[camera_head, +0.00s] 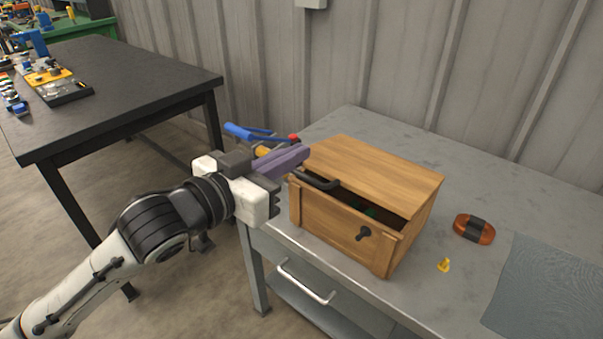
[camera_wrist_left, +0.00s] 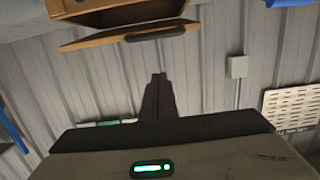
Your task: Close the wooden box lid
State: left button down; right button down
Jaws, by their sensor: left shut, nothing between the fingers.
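The wooden box (camera_head: 340,223) stands on the grey metal workbench, with a dark keyhole plate on its front. Its wooden lid (camera_head: 376,174) is partly open; a dark gap shows between the lid's front edge and the box, with something green inside. A dark handle (camera_head: 316,182) is on the lid's front edge. The lid (camera_wrist_left: 95,40) and handle (camera_wrist_left: 156,34) also show at the top of the left wrist view. My left gripper (camera_head: 300,153) is shut and empty, by the lid's left side; contact cannot be told. Its fingers (camera_wrist_left: 159,80) appear apart from the handle in the wrist view. My right gripper is out of view.
On the workbench (camera_head: 465,185), an orange-brown object with a dark band (camera_head: 474,229), a small yellow piece (camera_head: 444,265) and a grey mat (camera_head: 545,290) lie right of the box. Blue-handled tools (camera_head: 245,132) show behind my gripper. A black table (camera_head: 120,85) stands at left.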

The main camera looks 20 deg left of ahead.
pick_arm(q)
jog(key=x, duration=0.4)
jog(key=shift+w+d, duration=0.1)
jog(key=shift+w, duration=0.1)
jog(key=f, duration=0.1)
jog(key=s+f, duration=0.2)
jog(key=shift+a+f+b, duration=0.3)
jog(key=shift+a+b, duration=0.05)
